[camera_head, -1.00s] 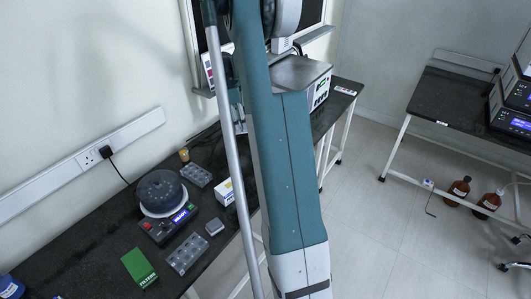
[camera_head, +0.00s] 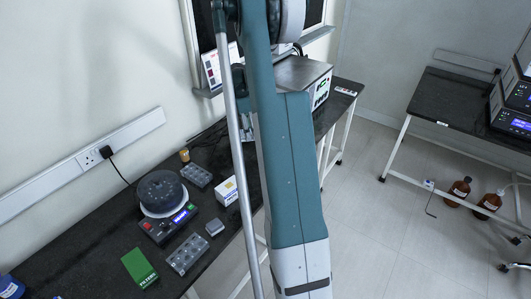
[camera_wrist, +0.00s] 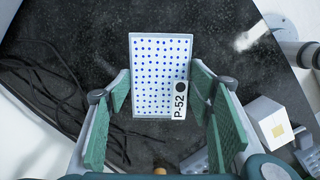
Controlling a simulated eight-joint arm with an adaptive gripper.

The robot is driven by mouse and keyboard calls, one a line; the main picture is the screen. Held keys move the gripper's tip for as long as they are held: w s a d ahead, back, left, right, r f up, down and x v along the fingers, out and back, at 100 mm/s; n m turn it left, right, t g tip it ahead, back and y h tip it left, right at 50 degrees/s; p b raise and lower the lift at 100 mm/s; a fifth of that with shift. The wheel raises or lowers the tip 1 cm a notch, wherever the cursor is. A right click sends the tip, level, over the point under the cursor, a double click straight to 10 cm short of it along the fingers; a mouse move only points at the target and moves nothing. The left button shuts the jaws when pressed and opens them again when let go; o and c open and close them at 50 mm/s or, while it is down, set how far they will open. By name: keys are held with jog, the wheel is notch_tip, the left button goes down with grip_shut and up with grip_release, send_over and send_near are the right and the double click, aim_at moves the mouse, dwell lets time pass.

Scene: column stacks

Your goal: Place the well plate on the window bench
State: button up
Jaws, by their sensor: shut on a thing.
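The well plate (camera_wrist: 160,62) shows in the wrist view as a white rectangle with rows of blue dots and a "P-52" label at its near right corner. My gripper (camera_wrist: 160,88) has its green-padded fingers shut on the plate's left and right sides near its near end. Below the plate is the dark speckled top of a bench (camera_wrist: 90,25). I cannot tell whether the plate touches it. In the head view, the black bench (camera_head: 75,240) runs along the wall under the window; my arm hides the plate and most of my gripper there.
A white box (camera_wrist: 268,120) stands right of my gripper, and black cables (camera_wrist: 45,75) lie at left. In the head view, a silver instrument (camera_head: 303,72) stands at the bench's far end. A round dark device (camera_head: 162,193), grey racks (camera_head: 187,254) and a green box (camera_head: 139,267) fill the near part.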

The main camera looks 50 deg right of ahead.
jog(key=shift+f, duration=0.1)
send_over(253, 151)
jog(key=shift+w+a+f+b, duration=0.15)
jog(key=shift+f+b, duration=0.05)
jog(key=shift+f, duration=1.35)
jog(key=shift+w+a+f+b, duration=0.1)
jog(key=shift+f+b, duration=0.05)
jog(key=shift+f, duration=1.35)
jog(key=shift+f, duration=1.85)
jog(key=shift+f+b, duration=0.2)
jog(key=shift+b, duration=0.2)
jog(key=o, duration=0.9)
jog(key=shift+r, duration=0.15)
jog(key=r, duration=0.4)
jog(key=w+a+r+p, duration=0.1)
jog(key=r, duration=0.7)
jog(key=shift+w+a+p, duration=0.15)
jog(key=shift+p, duration=0.15)
